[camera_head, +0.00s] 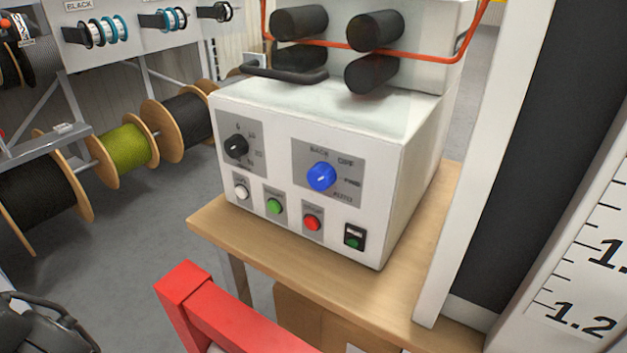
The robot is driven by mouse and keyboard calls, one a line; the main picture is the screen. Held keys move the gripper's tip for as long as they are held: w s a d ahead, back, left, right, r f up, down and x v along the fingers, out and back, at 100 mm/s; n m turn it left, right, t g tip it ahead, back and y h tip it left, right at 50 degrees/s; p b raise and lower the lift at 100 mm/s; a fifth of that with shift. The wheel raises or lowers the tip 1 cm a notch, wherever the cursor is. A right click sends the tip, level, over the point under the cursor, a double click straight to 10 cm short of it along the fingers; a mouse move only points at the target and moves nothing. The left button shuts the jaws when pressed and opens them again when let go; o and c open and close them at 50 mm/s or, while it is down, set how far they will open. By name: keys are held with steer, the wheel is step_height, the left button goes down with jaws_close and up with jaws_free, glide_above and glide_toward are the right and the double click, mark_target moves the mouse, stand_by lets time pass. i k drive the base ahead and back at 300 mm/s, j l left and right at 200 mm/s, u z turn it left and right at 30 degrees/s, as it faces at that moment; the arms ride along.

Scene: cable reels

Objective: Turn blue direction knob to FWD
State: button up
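The blue direction knob (321,177) is on the grey label plate at the right of the white control box's (390,185) front face. Its labels read BACK above, OFF at the upper right, FWD at the right and AUTO at the lower right. A small white pointer mark on the knob seems to slant up and right, but I cannot tell its exact setting. A dark shape at the bottom left corner, which looks like my gripper (40,325), is cut off by the frame. It is well apart from the knob, and its fingers cannot be made out clearly.
A black knob (236,146) and white, green (274,206) and red (312,222) buttons share the panel, with a small switch (354,237). The box stands on a wooden table (420,290). A red bar (230,315) is in front; a white post (490,160) stands right. Cable reels (124,150) are left.

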mark_target(320, 178)
steer(key=k+j+z, duration=0.25)
steer(key=j, duration=0.25)
steer(key=k+j+z, duration=0.25)
steer(key=k+j, duration=0.1)
steer(key=j, duration=0.05)
